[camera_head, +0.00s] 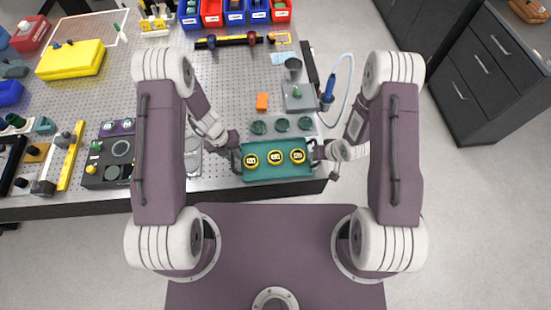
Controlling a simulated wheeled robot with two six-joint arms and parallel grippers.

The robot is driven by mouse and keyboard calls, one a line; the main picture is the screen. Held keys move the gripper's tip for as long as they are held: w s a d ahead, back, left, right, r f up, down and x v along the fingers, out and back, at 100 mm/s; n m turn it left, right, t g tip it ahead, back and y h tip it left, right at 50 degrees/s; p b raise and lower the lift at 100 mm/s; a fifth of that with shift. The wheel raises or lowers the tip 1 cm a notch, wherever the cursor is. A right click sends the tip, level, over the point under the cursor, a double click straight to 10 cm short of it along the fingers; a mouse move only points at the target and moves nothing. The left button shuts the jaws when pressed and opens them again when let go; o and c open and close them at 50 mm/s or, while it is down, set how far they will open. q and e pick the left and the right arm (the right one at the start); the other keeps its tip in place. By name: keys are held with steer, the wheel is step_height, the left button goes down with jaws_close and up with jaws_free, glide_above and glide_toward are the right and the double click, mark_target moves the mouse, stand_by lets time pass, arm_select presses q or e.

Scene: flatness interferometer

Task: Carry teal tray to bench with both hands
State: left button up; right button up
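The teal tray (283,173) is at the front edge of the bench, between my two hands, and three round yellow-and-black pieces (275,157) sit in it in a row. My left gripper (237,160) is at the tray's left end and appears shut on it. My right gripper (316,154) is at the right end and also appears shut on it; its fingers are small and partly hidden. From above I cannot tell whether the tray touches the bench (235,95) or hangs just over it.
A dark box with knobs (108,160) lies to the left. Coloured bins (235,12) line the back. Grey drawers (480,75) stand at the right.

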arm_select(q)
steer(key=shift+c, duration=1.4)
arm_select(e)
steer(key=c, duration=0.3)
arm_select(q)
jaws_close()
arm_select(e)
jaws_close()
